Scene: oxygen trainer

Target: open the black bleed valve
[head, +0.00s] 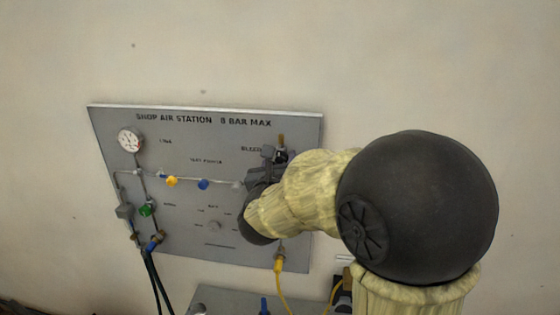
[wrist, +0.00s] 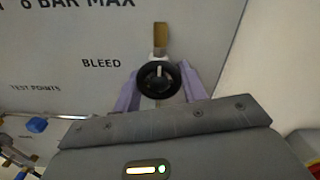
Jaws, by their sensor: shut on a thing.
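In the head view my gripper (head: 272,158) is at the panel's upper right, and my arm hides part of the panel there. The bleed valve (head: 281,156) shows only in small part in that view.
The panel (head: 225,140) carries a round gauge (head: 130,140), a yellow knob (head: 171,181), a blue knob (head: 203,184) and a green knob (head: 146,209). Dark hoses (head: 152,280) and a yellow hose (head: 279,265) hang below. The wall right of the panel is bare.

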